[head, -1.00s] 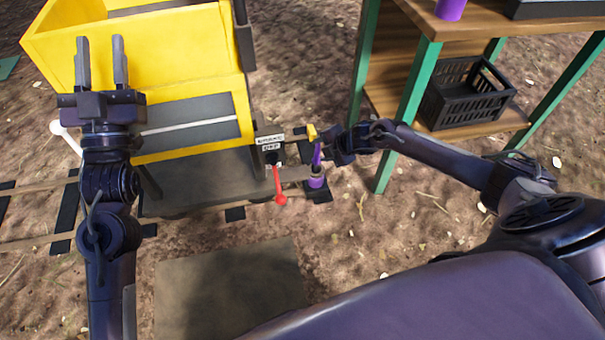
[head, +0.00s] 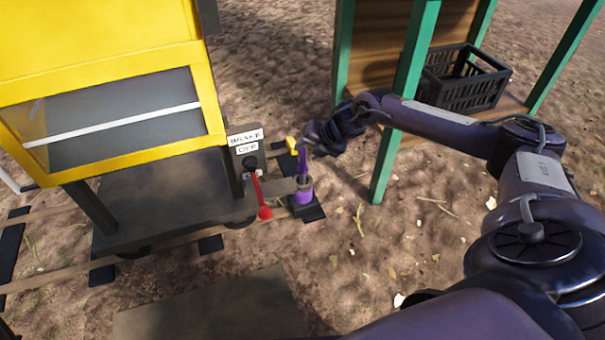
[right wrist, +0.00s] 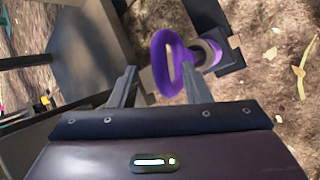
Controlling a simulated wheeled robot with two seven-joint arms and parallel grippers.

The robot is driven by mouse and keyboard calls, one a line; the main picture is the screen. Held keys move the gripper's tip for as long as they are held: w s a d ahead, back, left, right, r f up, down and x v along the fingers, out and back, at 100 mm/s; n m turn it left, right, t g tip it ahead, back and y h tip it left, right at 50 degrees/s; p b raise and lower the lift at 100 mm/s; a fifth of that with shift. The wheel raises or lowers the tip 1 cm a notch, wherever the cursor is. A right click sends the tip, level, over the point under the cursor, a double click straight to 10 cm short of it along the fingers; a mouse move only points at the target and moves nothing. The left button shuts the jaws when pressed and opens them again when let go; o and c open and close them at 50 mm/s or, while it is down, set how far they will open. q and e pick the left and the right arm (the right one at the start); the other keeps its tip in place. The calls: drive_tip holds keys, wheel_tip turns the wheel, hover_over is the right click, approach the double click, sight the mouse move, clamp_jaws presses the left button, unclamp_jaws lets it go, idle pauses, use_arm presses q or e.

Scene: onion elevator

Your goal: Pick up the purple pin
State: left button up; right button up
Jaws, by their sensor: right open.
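The purple pin (head: 303,163) stands upright in a hitch with a purple lower part (head: 304,196), beside the cart's front end. In the right wrist view the pin's looped handle (right wrist: 158,72) lies just ahead of and between the fingertips. My right gripper (right wrist: 160,82) is open around the line of the loop, with no clear contact. In the head view my right gripper (head: 304,146) reaches in from the right near the pin's top, partly hiding it. My left gripper is not in view.
The yellow cart (head: 135,150) stands on rails at left. Its red brake lever (head: 261,198) hangs beside the pin, under a sign reading "BRAKE OFF" (head: 246,142). A green-legged shelf (head: 409,80) with a black crate (head: 465,78) stands at right.

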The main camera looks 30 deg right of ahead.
sight(304, 152)
drive_tip(key=b+x, duration=0.2)
drive_tip(key=x, duration=0.2)
drive_tip(key=shift+s, duration=0.1)
drive_tip(key=shift+r, duration=0.1)
clamp_jaws()
idle(1.2)
